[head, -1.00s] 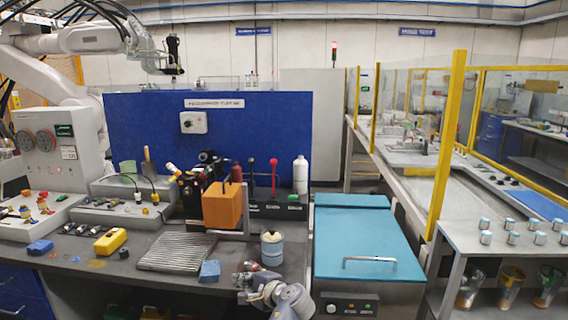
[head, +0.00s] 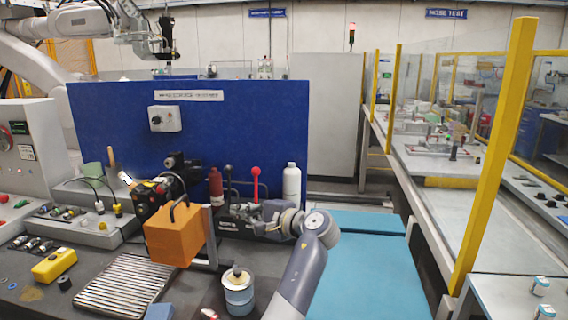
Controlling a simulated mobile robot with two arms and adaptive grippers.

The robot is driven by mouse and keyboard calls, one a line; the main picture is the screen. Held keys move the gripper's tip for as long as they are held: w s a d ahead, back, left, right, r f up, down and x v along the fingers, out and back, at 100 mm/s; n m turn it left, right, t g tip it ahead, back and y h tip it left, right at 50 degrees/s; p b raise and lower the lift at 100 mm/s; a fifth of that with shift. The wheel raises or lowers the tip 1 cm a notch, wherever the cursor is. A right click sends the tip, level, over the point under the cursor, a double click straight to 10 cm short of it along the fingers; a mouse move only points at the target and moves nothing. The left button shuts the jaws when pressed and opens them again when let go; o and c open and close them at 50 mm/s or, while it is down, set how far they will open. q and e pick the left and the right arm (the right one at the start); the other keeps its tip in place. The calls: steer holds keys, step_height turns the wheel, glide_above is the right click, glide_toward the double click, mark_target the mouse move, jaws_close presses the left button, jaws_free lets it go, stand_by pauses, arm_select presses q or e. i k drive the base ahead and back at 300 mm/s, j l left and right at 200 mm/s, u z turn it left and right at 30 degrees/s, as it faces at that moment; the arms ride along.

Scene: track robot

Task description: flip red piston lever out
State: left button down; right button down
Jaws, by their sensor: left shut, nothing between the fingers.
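The red piston lever (head: 256,171) stands upright at the back of the bench, with a red ball knob on a thin stem. Its base is partly hidden behind my gripper. My left gripper (head: 262,228) is just below and in front of the lever, pointing left, beside the dark fixture. Its fingers are small in view; they look shut and hold nothing. I cannot tell whether they touch the lever's base. My right gripper is not in view.
A black-knobbed lever (head: 228,171) stands left of the red one. A white bottle (head: 291,186) and a dark red bottle (head: 215,185) flank the levers. An orange block (head: 172,238) and a blue-white can (head: 238,292) stand in front. A blue panel (head: 110,125) rises behind.

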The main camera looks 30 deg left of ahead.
mark_target(256, 172)
steer(key=i, duration=0.9)
